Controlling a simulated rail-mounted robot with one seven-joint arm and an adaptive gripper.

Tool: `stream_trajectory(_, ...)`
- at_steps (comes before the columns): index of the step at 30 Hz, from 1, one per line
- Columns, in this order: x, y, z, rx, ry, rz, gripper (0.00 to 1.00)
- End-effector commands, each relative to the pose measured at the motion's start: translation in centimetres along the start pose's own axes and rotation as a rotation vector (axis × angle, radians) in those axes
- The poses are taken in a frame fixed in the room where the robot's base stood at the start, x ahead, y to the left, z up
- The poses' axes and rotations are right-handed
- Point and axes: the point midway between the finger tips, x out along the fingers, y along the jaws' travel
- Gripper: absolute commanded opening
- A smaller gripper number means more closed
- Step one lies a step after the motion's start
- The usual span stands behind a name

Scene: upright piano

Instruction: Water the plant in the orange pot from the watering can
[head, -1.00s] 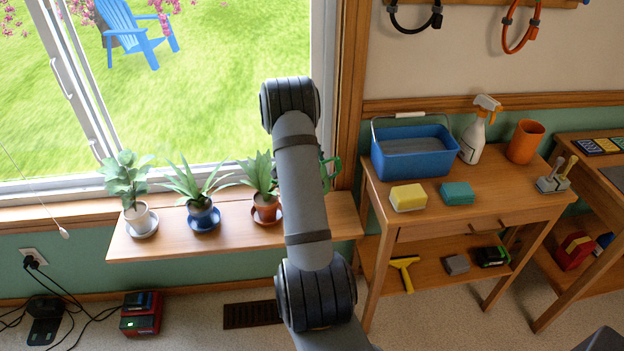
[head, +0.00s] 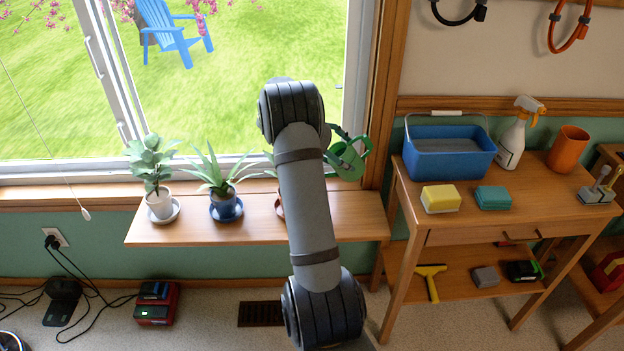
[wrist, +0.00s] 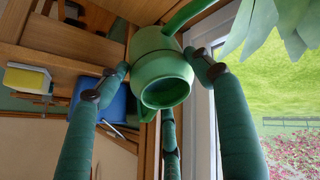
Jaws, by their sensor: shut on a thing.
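The green watering can (head: 348,158) shows partly behind my arm in the head view, above the right end of the plant shelf and in front of the window's right frame.
A plant in a blue pot (head: 227,208) and one in a white pot (head: 160,204) stand left on the wooden shelf (head: 180,232). The window is behind them. At right, a wooden table (head: 450,222) holds a blue bucket (head: 450,164), sponges, a spray bottle (head: 515,138) and an orange cup (head: 567,150).

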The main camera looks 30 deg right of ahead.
Motion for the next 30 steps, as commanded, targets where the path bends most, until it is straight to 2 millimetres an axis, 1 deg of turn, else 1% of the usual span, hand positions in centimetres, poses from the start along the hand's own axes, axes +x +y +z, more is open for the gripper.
stream_trajectory(3,-0.2,-0.3,-0.2,-0.011,0.02,0.025,0.11)
stream_trajectory(8,-0.6,0.1,-0.5,-0.016,0.029,0.045,0.11)
stream_trajectory(16,-0.6,-0.1,-0.5,-0.019,0.033,0.053,0.11)
stream_trajectory(21,-1.2,-0.2,-0.6,-0.032,0.054,0.091,0.11)
stream_trajectory(30,-1.5,0.1,-0.8,-0.034,0.058,0.104,0.11)
